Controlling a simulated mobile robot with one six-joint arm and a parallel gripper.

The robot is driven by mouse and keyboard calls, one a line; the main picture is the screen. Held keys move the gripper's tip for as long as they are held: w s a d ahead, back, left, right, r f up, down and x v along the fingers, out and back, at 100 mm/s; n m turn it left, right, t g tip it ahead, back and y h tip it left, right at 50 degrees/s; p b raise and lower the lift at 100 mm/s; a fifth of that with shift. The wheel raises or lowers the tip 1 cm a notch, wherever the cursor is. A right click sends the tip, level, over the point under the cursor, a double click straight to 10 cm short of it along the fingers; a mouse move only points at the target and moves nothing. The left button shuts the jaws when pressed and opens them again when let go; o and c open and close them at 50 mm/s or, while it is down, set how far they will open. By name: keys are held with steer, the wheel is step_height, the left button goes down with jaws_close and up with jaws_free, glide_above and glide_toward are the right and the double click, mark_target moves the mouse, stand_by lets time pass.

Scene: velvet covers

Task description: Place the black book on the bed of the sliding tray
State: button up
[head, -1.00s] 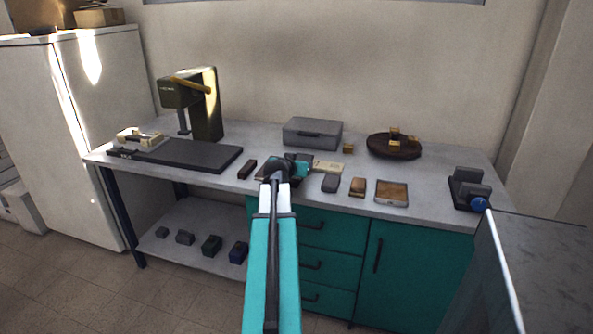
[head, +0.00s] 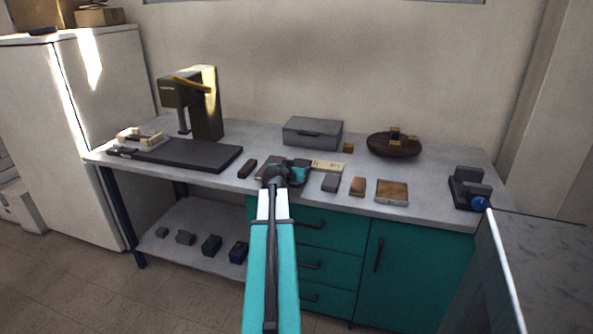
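The sliding tray (head: 205,154) is a long dark flat piece on the left of the bench, in front of the olive press (head: 207,105). Its top looks bare on the right part. My gripper (head: 290,176) is low over the middle of the bench front, mostly hidden behind my own wrist. A dark flat thing, probably the black book (head: 299,162), shows just beyond my gripper, beside a brown book (head: 266,167) and a cream one (head: 326,166). I cannot tell whether my fingers are open or shut, or whether they touch it.
A small dark block (head: 247,168) lies between the tray and the books. A grey box (head: 312,133) and a round brown dish (head: 394,145) stand behind. A grey block (head: 331,183), a tan block (head: 357,187) and a shallow tray (head: 392,192) lie right. A vise (head: 469,188) stands far right.

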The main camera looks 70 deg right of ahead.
steer(key=shift+f, duration=0.15)
steer(key=o, duration=1.1)
steer(key=shift+o, duration=0.2)
steer(key=shift+p, duration=0.55)
steer(key=b+v, duration=0.5)
steer(key=v, duration=0.8)
steer(key=shift+w+a+r, duration=0.15)
steer(key=shift+a+r, duration=0.05)
steer(key=shift+a, duration=0.1)
